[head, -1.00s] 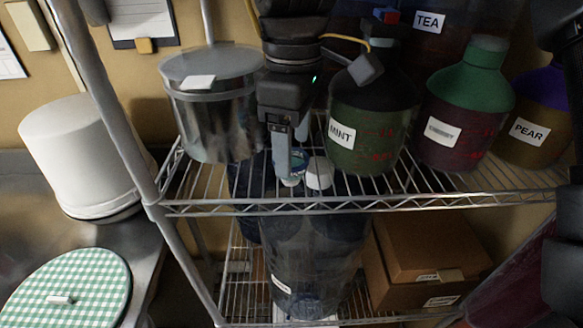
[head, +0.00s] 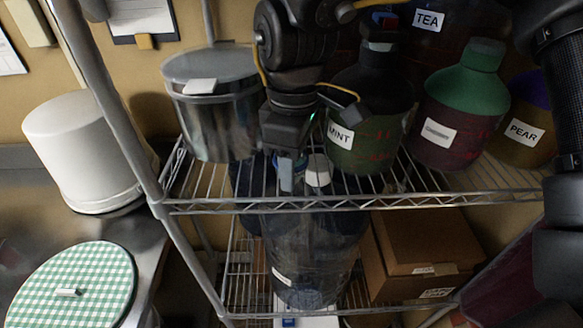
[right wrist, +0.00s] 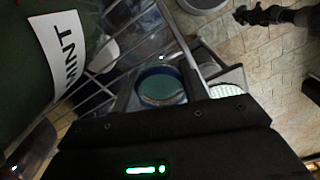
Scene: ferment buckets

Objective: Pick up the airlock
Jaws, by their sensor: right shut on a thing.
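My right gripper (head: 288,176) is in the middle of the head view, at the front of the upper wire shelf, pointing down. In the right wrist view, a round thing with a blue rim and teal top, seemingly the airlock (right wrist: 161,86), sits between the fingers of the gripper (right wrist: 163,80), which is shut on it. A small white capped thing (head: 318,170) stands just right of the gripper. My left gripper is not in view.
The upper shelf (head: 400,203) holds a steel pot (head: 215,120) on the left and the MINT bottle (head: 365,130) close on the right, with more bottles beyond. A large clear vessel (head: 310,255) stands below. A checked lid (head: 70,287) lies at lower left.

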